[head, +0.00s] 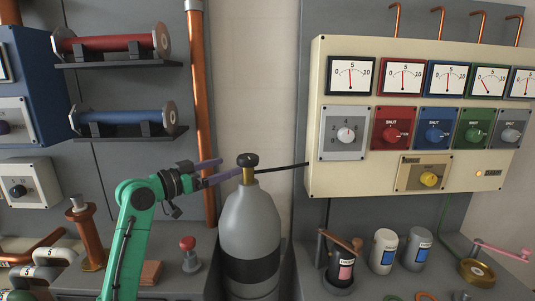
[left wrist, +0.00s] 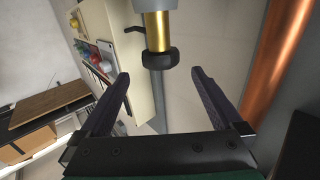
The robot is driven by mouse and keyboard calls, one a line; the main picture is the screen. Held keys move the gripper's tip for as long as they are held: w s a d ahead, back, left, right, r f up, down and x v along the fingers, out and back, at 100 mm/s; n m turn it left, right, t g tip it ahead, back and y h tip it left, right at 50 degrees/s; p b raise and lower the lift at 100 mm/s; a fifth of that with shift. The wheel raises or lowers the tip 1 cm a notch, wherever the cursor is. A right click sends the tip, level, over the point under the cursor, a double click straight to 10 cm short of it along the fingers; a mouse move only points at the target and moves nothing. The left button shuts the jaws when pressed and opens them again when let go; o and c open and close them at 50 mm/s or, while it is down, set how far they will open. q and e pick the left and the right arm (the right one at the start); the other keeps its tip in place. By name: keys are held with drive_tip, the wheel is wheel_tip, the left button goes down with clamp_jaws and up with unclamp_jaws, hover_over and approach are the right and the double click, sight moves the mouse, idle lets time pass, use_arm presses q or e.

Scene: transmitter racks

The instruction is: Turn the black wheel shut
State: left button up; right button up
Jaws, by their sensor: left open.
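The black wheel (head: 248,160) sits on a brass valve stem at the top of a grey gas cylinder (head: 249,222) with a dark band. My left gripper (head: 231,166) is open, with purple fingers, just left of the wheel and pointing at it. In the left wrist view the wheel (left wrist: 160,59) appears beyond the fingertips, roughly centred between the fingers of my left gripper (left wrist: 160,74). The fingers look apart from the wheel, and nothing is held. My right gripper is not in view.
A thin black pipe (head: 284,169) runs right from the valve to the cream panel (head: 318,120) with gauges and knobs. A copper pipe (head: 202,120) stands behind my left arm. Canisters (head: 384,251) stand on the right bench. A red-topped button (head: 188,244) is on the left bench.

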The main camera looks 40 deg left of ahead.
sight(257, 156)
use_arm(q)
drive_tip(key=w+p, duration=0.1)
drive_tip(key=w, duration=0.3)
drive_tip(key=w+d+p, duration=0.1)
drive_tip(key=w+p, duration=0.1)
drive_tip(key=w, duration=0.1)
drive_tip(key=w+d+p, duration=0.1)
drive_tip(key=w+p, duration=0.1)
drive_tip(key=w, duration=0.2)
drive_tip(key=shift+w+d+r, duration=0.1)
drive_tip(key=shift+w+d, duration=0.05)
drive_tip(key=shift+w, duration=0.35)
drive_tip(key=shift+f, duration=0.2)
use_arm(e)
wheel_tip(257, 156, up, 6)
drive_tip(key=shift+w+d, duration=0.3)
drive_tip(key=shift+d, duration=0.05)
